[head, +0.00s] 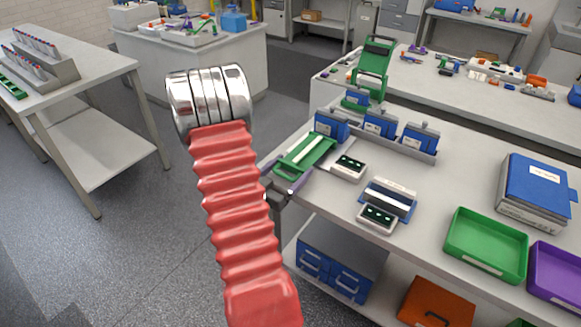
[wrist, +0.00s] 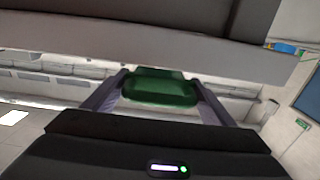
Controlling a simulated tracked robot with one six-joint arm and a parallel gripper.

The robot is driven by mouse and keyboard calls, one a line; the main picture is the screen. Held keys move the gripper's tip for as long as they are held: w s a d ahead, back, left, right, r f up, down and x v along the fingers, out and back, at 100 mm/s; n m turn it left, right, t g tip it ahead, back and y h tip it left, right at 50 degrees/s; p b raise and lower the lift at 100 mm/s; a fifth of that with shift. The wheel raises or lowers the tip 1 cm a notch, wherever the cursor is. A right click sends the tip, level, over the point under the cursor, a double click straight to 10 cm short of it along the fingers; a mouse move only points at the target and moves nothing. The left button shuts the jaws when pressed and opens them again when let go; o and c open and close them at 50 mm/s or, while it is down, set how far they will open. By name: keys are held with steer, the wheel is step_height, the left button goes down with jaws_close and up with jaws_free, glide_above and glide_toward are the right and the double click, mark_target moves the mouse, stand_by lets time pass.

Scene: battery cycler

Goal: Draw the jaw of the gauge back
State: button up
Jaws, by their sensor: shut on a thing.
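A green device with a pale bar along it (head: 305,153) lies at the near left edge of the bench, beside a small white display box (head: 348,166). It looks like the gauge. In the wrist view, a rounded green part (wrist: 160,88) sits between the purple-grey fingers of my gripper (wrist: 160,100). The gripper is shut on this part, which seems to be the gauge's jaw. The exact contact is hard to see.
Blue blocks in a grey rack (head: 378,125) and a green stand (head: 373,68) are behind the gauge. A second display box (head: 377,217) and a silver-blue unit (head: 390,196) are to the right. A green tray (head: 487,245) is farther right. Open floor lies left.

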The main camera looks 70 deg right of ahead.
steer(key=shift+a, duration=0.1)
steer(key=o, duration=1.1)
steer(key=shift+w, duration=0.1)
steer(key=shift+v, duration=6.9)
steer(key=shift+f, duration=0.1)
